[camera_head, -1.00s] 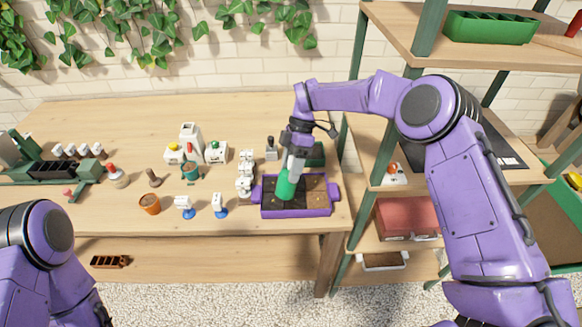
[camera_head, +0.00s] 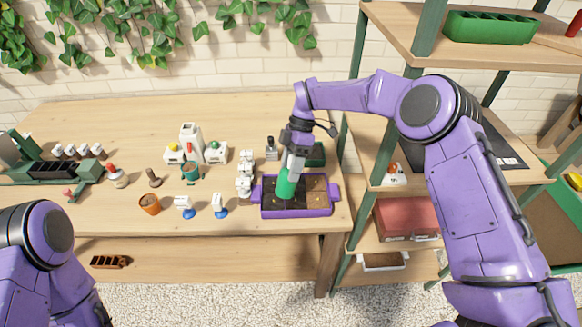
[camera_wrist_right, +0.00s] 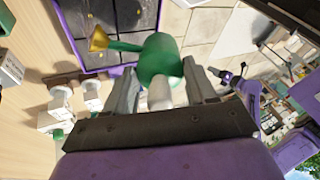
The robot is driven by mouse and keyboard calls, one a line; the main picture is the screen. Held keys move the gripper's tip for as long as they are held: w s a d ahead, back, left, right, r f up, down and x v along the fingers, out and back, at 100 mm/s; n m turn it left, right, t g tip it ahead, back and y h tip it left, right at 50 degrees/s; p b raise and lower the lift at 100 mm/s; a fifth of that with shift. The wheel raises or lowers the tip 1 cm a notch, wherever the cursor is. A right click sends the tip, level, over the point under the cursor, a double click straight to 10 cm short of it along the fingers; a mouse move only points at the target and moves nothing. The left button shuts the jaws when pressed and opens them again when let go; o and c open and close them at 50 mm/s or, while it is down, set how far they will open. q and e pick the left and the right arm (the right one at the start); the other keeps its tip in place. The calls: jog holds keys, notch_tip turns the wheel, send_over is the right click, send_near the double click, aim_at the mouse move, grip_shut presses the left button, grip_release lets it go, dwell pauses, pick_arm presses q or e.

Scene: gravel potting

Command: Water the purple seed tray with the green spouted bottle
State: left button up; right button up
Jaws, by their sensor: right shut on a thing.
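The purple seed tray (camera_head: 297,211) sits at the right front of the table, with dark soil on its left side and browner soil on its right. It also shows in the right wrist view (camera_wrist_right: 66,35). My right gripper (camera_head: 292,167) is shut on the green spouted bottle (camera_head: 287,187) and holds it over the left part of the tray. In the right wrist view the bottle (camera_wrist_right: 160,60) is between the fingers, and its yellow spout (camera_wrist_right: 98,40) points over the dark cells. I cannot tell whether water flows. My left gripper is out of view.
An orange pot (camera_head: 149,204) and blue-based white items (camera_head: 219,206) are further left. A dark green box (camera_head: 317,154) stands behind the tray. A shelf rack (camera_head: 352,215) rises at the right.

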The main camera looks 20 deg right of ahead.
jog(key=shift+d+r+b, duration=0.3)
jog(key=shift+r+b, duration=0.05)
jog(key=shift+r, duration=0.25)
jog(key=shift+d+r+b, duration=0.3)
jog(key=shift+r, duration=0.25)
jog(key=shift+s+d+r+b, duration=0.2)
jog(key=shift+s+b, duration=0.1)
jog(key=shift+s, duration=0.5)
jog(key=s+f, duration=0.3)
jog(key=s, duration=0.3)
jog(key=shift+b, duration=0.3)
jog(key=w+d+b, duration=0.3)
jog(key=w+b, duration=0.2)
jog(key=w, duration=0.1)
jog(key=shift+d+b, duration=0.15)
jog(key=shift+b, duration=0.25)
